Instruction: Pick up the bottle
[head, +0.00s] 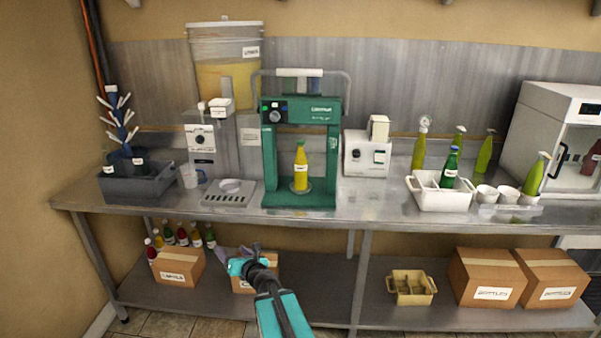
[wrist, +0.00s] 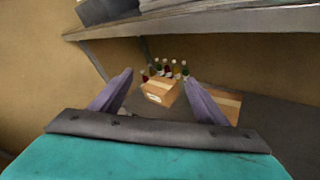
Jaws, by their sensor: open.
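Several bottles are in view, and I cannot tell which one the task means. A yellow bottle (head: 300,168) stands upright in the green press frame (head: 270,165) on the steel counter. A green bottle (head: 449,168) stands in a white caddy (head: 441,197) to the right. Several capped bottles (head: 182,236) stand in and around a cardboard box (head: 178,268) on the lower shelf; they also show in the wrist view (wrist: 166,70). My gripper (head: 246,256) is open and empty, in front of the lower shelf, apart from the bottles. In the wrist view, its fingers (wrist: 157,90) point toward the box.
The steel counter (head: 380,208) overhangs the lower shelf (head: 345,313). A second box (head: 262,272) stands behind my gripper. A beige crate (head: 411,287) and two closed boxes (head: 487,279) stand farther right. A table leg (head: 361,280) rises between them. Tall yellow-green bottles (head: 484,155) stand at the counter's right.

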